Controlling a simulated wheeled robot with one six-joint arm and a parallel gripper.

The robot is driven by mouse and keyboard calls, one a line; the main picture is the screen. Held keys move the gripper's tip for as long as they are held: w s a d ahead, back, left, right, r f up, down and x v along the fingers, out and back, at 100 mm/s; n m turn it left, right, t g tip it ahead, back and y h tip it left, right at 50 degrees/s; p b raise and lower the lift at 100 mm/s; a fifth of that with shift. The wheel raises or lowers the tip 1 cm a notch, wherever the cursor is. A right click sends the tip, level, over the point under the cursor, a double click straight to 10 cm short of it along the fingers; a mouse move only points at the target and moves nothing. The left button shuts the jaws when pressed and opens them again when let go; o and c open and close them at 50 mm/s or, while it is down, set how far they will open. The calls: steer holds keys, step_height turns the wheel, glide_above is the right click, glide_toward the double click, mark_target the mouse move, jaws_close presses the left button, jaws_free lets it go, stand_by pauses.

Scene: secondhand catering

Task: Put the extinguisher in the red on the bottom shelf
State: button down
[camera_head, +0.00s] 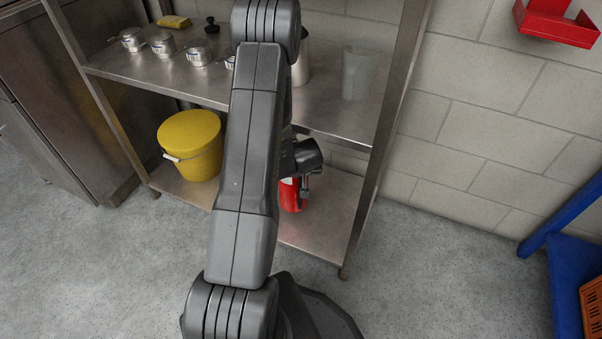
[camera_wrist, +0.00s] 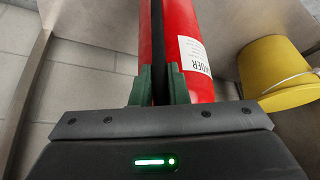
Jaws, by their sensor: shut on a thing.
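The red extinguisher (camera_head: 290,198) is at the bottom shelf (camera_head: 328,210) of the steel rack, partly hidden behind my arm in the head view. In the wrist view, the extinguisher (camera_wrist: 183,28) shows a red body, a white label and a dark strip along it. My gripper (camera_wrist: 160,85) has its green-padded fingers shut on it. In the head view my gripper (camera_head: 304,182) is low between the two shelves, mostly hidden by my wrist. I cannot tell whether the extinguisher's base touches the shelf. The red wall bracket (camera_head: 556,25) at upper right looks empty.
A yellow bucket (camera_head: 191,145) stands on the bottom shelf to the left. The upper shelf (camera_head: 325,108) holds several metal pots and a clear container (camera_head: 356,70). A rack post (camera_head: 385,130) is to the right. Blue framing (camera_head: 567,260) stands far right.

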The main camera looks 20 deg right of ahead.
mark_target(301, 181)
steer(key=shift+w, duration=0.15)
step_height(301, 181, down, 4)
steer(key=shift+f+b, duration=0.1)
steer(key=shift+b, duration=1.1)
steer(key=shift+w+d+f+b, duration=0.1)
steer(key=shift+w+f+b, duration=0.05)
steer(key=shift+f+b, duration=0.15)
steer(key=c, duration=1.4)
jaws_free()
steer(key=shift+f, duration=0.1)
